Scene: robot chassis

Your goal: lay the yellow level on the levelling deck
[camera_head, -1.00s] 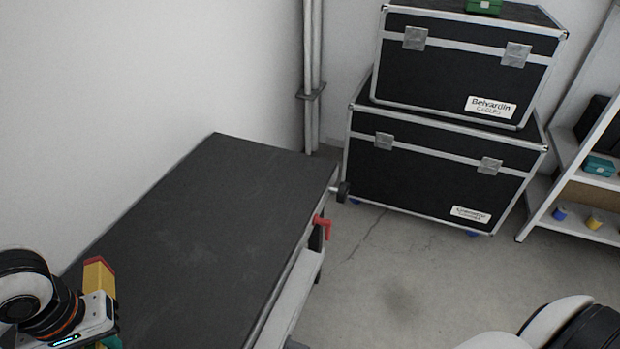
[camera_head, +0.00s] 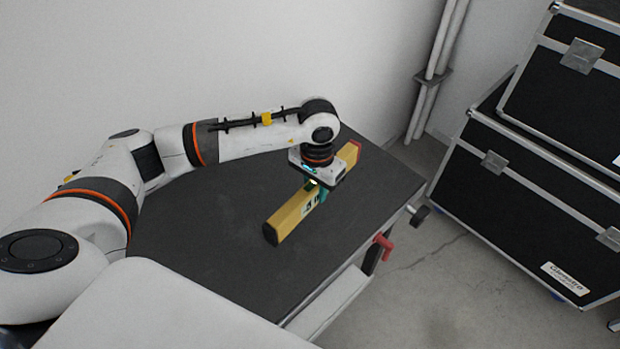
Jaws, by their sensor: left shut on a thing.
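The yellow level (camera_head: 292,217) is a long yellow bar with a dark end cap at the near end and a red end at the far end. It is over the dark levelling deck (camera_head: 190,240), slanting from lower left to upper right. My left gripper (camera_head: 316,190) points down and is shut on the middle of the level, with teal fingers partly hidden by the wrist. I cannot tell whether the level touches the deck or hangs just above it. My right gripper is out of view.
A red lever (camera_head: 384,243) and a black knob (camera_head: 420,214) stick out from the deck's right side. Black flight cases (camera_head: 540,195) stand stacked at the right. A wall and pipes (camera_head: 437,75) are behind. The deck's left part is bare.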

